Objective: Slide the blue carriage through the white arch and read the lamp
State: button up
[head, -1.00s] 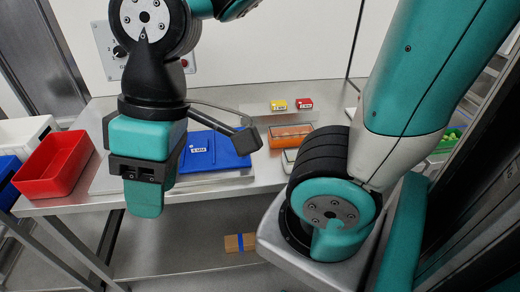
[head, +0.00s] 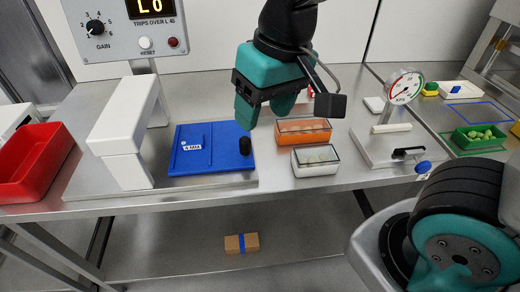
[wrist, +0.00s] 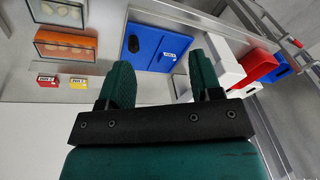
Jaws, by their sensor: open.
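The blue carriage (head: 212,158) is a flat plate with a black knob at its right end and a small white label. It lies on a metal track, right of the white arch (head: 118,118) and outside it. A round red lamp or button (head: 173,43) sits on the grey panel, beside a white RESET button, under a display reading "L0"; I cannot tell whether it is lit. My gripper (head: 264,106) is open and empty, above and slightly right of the knob, apart from it. The wrist view shows the carriage (wrist: 158,50) and arch (wrist: 226,68) beyond my fingers.
An orange tray (head: 302,138) and a white tray (head: 316,170) of filled pasta stand right of the carriage. A scale-like device with a dial gauge (head: 405,88) stands farther right. A red bin (head: 30,165) is at left. A cardboard block (head: 242,243) lies on the lower shelf.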

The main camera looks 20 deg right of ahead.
aim_at(244, 139)
jog(key=w+f+m+t+h+b, duration=0.1)
jog(key=w+f+m+h+b, duration=0.1)
jog(key=w+f+m+b, duration=0.3)
jog(key=w+f+m+t+h+b, duration=0.1)
jog(key=w+f+m+h+b, duration=0.2)
jog(key=w, duration=0.4)
jog(key=shift+m+y, duration=0.3)
jog(key=shift+y, duration=0.2)
jog(key=x, duration=1.6)
jog(key=shift+w+d, duration=0.1)
jog(key=shift+w, duration=0.1)
jog(key=c, duration=1.1)
